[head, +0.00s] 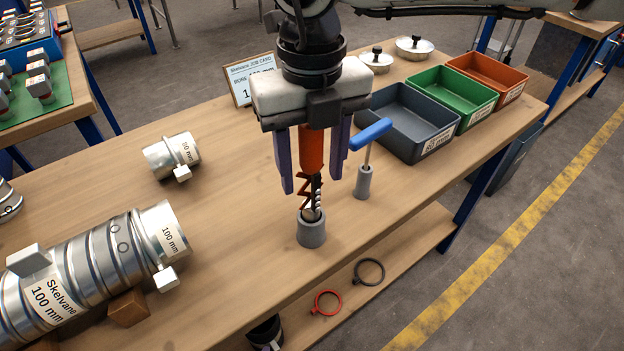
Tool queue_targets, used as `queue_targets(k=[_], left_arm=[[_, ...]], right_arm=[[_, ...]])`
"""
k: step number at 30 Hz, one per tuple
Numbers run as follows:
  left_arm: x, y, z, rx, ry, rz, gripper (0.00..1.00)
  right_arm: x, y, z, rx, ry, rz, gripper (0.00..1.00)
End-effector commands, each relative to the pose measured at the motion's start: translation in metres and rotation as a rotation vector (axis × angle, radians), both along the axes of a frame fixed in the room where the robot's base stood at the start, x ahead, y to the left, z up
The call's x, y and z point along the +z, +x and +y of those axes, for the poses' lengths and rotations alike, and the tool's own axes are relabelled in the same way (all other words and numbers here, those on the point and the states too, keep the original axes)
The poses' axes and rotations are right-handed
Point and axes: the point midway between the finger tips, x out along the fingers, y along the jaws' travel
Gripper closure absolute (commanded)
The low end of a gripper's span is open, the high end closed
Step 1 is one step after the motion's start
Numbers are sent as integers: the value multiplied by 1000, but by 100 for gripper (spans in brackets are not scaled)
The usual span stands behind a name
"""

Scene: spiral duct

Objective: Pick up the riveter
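An orange-handled tool (312,150), which looks like the riveter, stands upright with its tip in a grey holder (311,232) near the table's front edge. Below the handle it has red and dark linkage parts. My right gripper (311,182) points down from above, with one dark purple finger on each side of the handle. Narrow gaps show between the fingers and the handle, so it looks open around the tool. The top of the handle is hidden under the gripper body. My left gripper is not in view.
A blue T-handled tool (369,136) stands in a second grey holder (363,184), close to my right finger. Grey (408,122), green (452,95) and orange (488,77) bins stand to the right. A job card (240,88) is behind. Metal ducts (95,255) lie at the left.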

Motion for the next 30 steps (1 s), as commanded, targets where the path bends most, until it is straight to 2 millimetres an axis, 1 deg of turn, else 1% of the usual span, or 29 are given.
queue_targets(k=[1,6,13,16,20,24,27,30], left_arm=[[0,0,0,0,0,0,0],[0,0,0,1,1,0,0],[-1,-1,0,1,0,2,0],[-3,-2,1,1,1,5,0],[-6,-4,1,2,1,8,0],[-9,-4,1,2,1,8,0],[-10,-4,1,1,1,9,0],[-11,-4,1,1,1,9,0]], right_arm=[[0,0,0,0,0,0,61],[1,0,0,0,0,0,89],[3,1,1,0,2,-2,89],[10,1,1,-1,4,-4,89],[32,1,1,-2,5,-5,89],[61,1,1,-2,5,-5,89],[79,1,1,-2,3,-4,89],[92,1,1,-2,2,-2,89]])
